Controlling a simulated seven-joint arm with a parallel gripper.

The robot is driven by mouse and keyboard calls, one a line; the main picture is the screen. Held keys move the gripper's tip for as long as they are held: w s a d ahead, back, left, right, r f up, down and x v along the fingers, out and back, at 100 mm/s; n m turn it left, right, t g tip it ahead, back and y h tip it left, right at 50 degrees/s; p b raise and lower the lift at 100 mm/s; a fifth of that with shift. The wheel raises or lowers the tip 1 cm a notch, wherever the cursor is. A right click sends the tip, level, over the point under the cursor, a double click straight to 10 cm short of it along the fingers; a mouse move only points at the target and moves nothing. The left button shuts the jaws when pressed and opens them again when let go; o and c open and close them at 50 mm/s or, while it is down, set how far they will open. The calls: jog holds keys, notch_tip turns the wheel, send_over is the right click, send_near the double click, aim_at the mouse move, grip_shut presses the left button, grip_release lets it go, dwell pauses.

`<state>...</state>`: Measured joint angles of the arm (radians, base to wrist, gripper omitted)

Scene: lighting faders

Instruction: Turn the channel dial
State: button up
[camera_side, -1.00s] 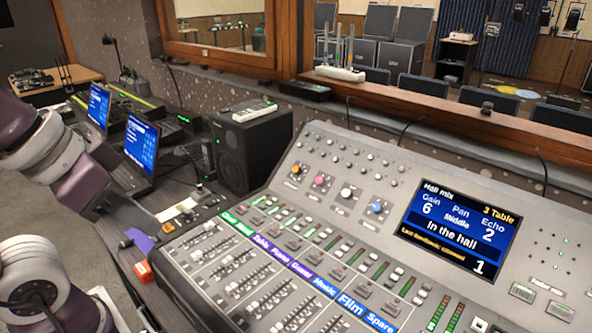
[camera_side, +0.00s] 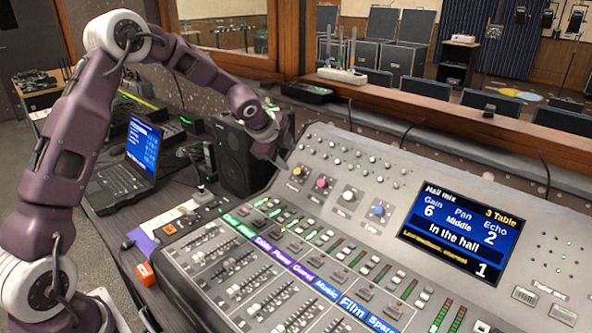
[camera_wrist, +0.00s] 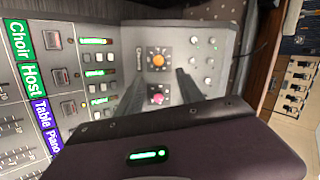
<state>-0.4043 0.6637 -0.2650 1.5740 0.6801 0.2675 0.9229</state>
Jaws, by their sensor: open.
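A row of coloured dials sits on the sloped mixing console (camera_side: 290,222): an orange dial (camera_side: 297,171), a pink dial (camera_side: 321,183), a white dial (camera_side: 348,195) and a blue dial (camera_side: 378,210). I cannot tell which one is the channel dial. My gripper (camera_side: 282,162) is at the left end of this row, close to the orange dial. In the wrist view my gripper (camera_wrist: 160,76) is open and empty, its fingers on either side of the orange dial (camera_wrist: 158,60) and pink dial (camera_wrist: 157,98). I cannot tell whether it touches the panel.
The console display (camera_side: 463,232) reads "3 Table", Gain 6, Pan Middle, Echo 2, "In the hall" and 1. A black speaker (camera_side: 235,160) stands just left of my gripper. A laptop (camera_side: 125,165) is further left. Faders and labelled strips lie in front of the dials.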

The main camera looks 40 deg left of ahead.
aim_at(298, 171)
jog(key=shift+m, duration=0.4)
jog(key=x, duration=1)
jog(key=shift+a+f, duration=0.1)
jog(key=shift+a, duration=0.1)
jog(key=shift+s, duration=0.1)
jog(key=shift+c, duration=0.3)
grip_shut()
